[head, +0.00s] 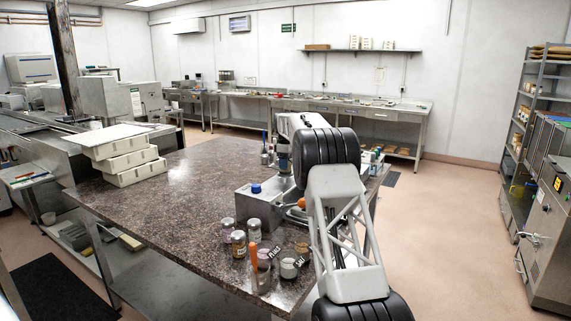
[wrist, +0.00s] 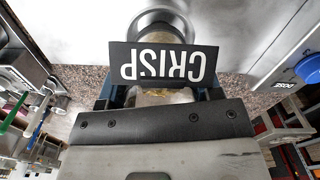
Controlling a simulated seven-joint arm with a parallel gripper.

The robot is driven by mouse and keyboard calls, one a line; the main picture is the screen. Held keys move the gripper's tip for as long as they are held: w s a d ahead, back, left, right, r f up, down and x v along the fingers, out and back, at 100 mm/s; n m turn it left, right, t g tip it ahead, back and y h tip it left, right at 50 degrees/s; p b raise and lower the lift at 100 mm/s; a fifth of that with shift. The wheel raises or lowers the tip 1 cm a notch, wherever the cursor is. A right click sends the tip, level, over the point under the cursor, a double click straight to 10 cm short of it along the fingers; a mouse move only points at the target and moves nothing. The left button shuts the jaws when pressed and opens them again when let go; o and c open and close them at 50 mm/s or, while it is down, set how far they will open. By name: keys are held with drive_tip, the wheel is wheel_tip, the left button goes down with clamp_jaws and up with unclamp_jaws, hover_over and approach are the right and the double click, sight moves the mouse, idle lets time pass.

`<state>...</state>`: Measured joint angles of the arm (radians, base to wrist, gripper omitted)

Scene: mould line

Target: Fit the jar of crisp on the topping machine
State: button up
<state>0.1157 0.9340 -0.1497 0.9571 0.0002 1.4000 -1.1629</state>
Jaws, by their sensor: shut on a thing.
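In the wrist view my gripper (wrist: 160,91) is shut on the jar of crisp (wrist: 163,97). The jar's black label (wrist: 160,62) reads CRISP, upside down in this view, and covers much of the jar. Just past the label is a round metal collar (wrist: 140,24) on the pale metal topping machine (wrist: 72,25). I cannot tell whether the jar is seated in the collar or only in front of it. In the head view the grey machine (head: 262,208) with its blue knob (head: 256,188) stands on the counter; my arm hides the jar and part of the machine.
Several small jars (head: 238,244) stand at the near edge of the speckled counter (head: 180,195). Pale stacked trays (head: 130,174) sit at its left. The counter between is clear. In the wrist view the blue knob (wrist: 308,68) is at the right, beside a DOSE label.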

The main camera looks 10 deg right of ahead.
drive_tip(key=shift+f, duration=1.5)
drive_tip(key=o, duration=1.1)
drive_tip(key=shift+c, duration=0.2)
drive_tip(key=shift+r, duration=3.95)
